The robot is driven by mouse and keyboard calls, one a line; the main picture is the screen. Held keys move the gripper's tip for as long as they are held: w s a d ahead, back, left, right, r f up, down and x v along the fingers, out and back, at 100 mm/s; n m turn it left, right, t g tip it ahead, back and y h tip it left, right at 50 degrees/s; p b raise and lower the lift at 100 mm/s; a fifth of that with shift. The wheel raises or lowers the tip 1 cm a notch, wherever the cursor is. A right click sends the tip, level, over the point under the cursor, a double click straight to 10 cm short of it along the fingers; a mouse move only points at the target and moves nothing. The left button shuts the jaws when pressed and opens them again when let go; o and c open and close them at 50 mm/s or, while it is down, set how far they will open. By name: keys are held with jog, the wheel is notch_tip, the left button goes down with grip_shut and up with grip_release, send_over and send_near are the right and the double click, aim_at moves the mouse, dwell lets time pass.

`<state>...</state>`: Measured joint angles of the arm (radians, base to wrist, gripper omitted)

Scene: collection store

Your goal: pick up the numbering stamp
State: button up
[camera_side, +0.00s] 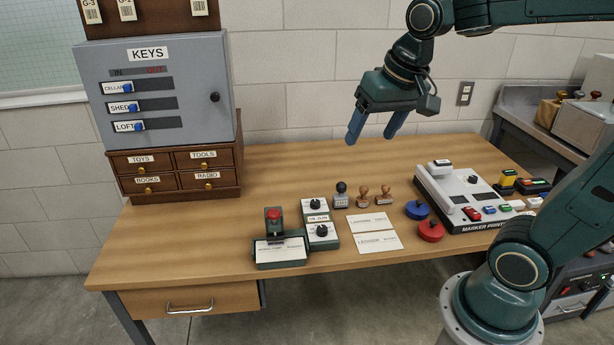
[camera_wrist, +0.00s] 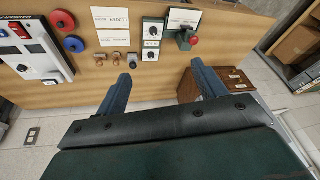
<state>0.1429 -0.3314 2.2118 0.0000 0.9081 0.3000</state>
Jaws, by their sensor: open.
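Several stamps are on the desk. A small upright stamp with a black round knob and a grey body (camera_side: 341,195) looks most like the numbering stamp; it also shows in the wrist view (camera_wrist: 133,60), close to one fingertip. Two wooden-handled stamps (camera_side: 362,197) (camera_side: 384,196) stand in a row to its right. A red-knobbed stamping device (camera_side: 274,222) stands on a dark green base to the left. My gripper (camera_side: 371,138) is open and empty, well above the desk near the back, fingers pointing down. In the wrist view its fingers (camera_wrist: 160,70) are spread apart.
Two green dial boxes (camera_side: 320,232) stand left of two white cards (camera_side: 372,232). Blue (camera_side: 417,209) and red (camera_side: 431,231) round pieces and a white marker printer (camera_side: 468,195) are to the right. A key cabinet on drawers (camera_side: 174,172) stands at the left. The back middle desk is clear.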

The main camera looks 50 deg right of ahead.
jog(key=w+d+f+m+g, duration=0.1)
jog(key=w+d+f+m, duration=0.3)
jog(key=w, duration=0.4)
jog(key=m+g, duration=0.3)
jog(key=m, duration=0.6)
send_over(341, 183)
notch_tip(341, 183, down, 17)
jog(key=shift+w+d+f+y, duration=0.1)
jog(key=shift+w+y, duration=0.05)
jog(key=shift+y, duration=0.15)
jog(key=shift+f, duration=0.1)
jog(key=shift+f, duration=4.2)
jog(key=shift+f, duration=0.15)
